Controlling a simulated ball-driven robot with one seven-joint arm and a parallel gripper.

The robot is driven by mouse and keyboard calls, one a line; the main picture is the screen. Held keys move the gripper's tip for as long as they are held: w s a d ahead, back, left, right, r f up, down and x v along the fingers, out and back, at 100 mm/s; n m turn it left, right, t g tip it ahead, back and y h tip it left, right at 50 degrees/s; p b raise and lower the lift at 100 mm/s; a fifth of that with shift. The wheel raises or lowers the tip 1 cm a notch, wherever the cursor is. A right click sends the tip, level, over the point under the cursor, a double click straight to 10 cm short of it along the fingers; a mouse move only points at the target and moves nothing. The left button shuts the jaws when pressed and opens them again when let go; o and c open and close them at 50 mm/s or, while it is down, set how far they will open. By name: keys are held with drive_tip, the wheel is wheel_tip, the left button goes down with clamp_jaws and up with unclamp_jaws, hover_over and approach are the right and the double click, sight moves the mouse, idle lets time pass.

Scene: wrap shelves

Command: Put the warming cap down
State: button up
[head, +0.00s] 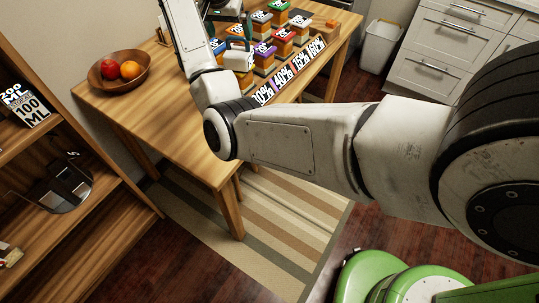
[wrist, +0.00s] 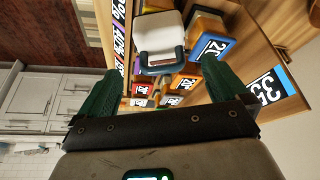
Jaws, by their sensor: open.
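Several jars with coloured, numbered tops (head: 262,17) stand in rows close around the cap. Percent labels (head: 285,77) line the front. A fruit bowl (head: 112,85) is on the left of the wooden table (head: 150,118). A shelf (head: 85,205) stands at left.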

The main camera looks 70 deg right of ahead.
drive_tip(key=s+a+f+n, duration=0.2)
drive_tip(key=a+f+n, duration=0.1)
drive_tip(key=a+f, duration=0.3)
drive_tip(key=s+a+f+n, duration=0.2)
drive_tip(key=s+a+f, duration=0.1)
drive_tip(key=a+f, duration=0.3)
drive_tip(key=s+a+f+n+y, duration=0.1)
drive_tip(key=s+a+f+n, duration=0.2)
drive_tip(key=a+f, duration=0.3)
wheel_tip(320, 180, down, 2)
drive_tip(key=shift+f+n+t, duration=0.1)
drive_tip(key=shift+n+t, duration=0.2)
drive_tip(key=shift+t, duration=0.1)
drive_tip(key=s+a+f+n+y, duration=0.1)
drive_tip(key=s+a+f+n, duration=0.2)
drive_tip(key=s+a, duration=0.5)
drive_tip(key=s+a+f+n+y, duration=0.2)
drive_tip(key=s+a+f+n, duration=0.1)
drive_tip(key=s+a, duration=0.5)
drive_tip(key=shift+s+a+f+n, duration=0.25)
drive_tip(key=shift+a+n, duration=0.15)
drive_tip(key=shift+n, duration=0.3)
